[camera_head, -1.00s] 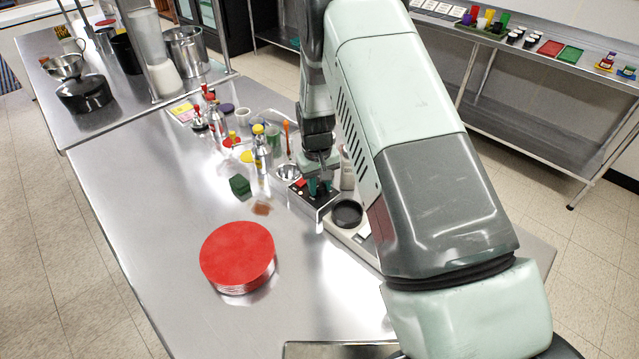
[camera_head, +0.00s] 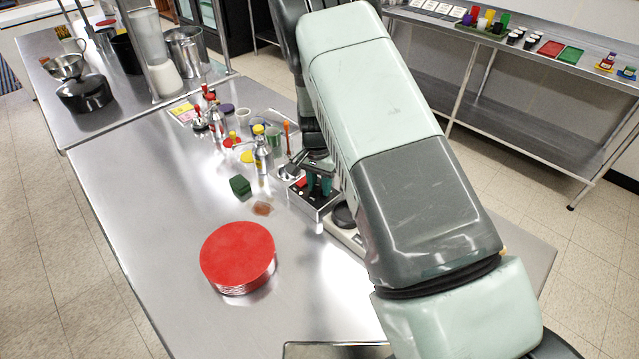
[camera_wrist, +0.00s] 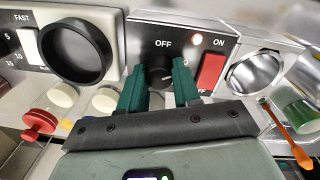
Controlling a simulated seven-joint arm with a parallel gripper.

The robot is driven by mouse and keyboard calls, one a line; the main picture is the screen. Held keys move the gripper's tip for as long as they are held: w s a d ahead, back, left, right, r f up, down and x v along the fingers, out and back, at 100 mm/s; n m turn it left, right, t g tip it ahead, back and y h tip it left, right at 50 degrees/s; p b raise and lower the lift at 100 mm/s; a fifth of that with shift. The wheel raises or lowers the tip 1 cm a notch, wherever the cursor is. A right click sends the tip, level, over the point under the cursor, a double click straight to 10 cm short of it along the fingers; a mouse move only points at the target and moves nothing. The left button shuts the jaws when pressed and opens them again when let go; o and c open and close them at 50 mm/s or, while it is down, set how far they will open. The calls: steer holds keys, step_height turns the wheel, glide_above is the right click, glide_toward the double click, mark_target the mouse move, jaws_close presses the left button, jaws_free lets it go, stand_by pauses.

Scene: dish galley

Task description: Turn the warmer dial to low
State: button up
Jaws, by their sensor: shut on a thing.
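The warmer (camera_head: 316,208) is a small box with a black front panel on the steel counter. In the wrist view its panel (camera_wrist: 146,32) carries the word OFF above a black round dial (camera_wrist: 159,73). My gripper (camera_wrist: 160,80) has its two teal fingers on either side of this dial, shut on it. In the head view my gripper (camera_head: 319,184) is at the warmer's panel, and the dial is hidden between the fingers. The fingers cover the panel's lower sides, so I cannot read a low mark or the dial's exact setting.
A red switch (camera_wrist: 211,73) marked ON sits close right of the fingers, near a small lit lamp (camera_wrist: 197,37). A grey appliance with a black round part (camera_wrist: 75,52) adjoins on the left. Red plates (camera_head: 238,255) and a green block (camera_head: 240,186) stand on the counter.

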mark_target(318, 185)
steer(key=shift+m, duration=0.6)
steer(key=o, duration=1.1)
steer(key=shift+c, duration=0.2)
steer(key=shift+r, duration=0.1)
step_height(318, 185, up, 11)
steer(key=shift+a+f, duration=0.2)
steer(key=shift+w, duration=0.1)
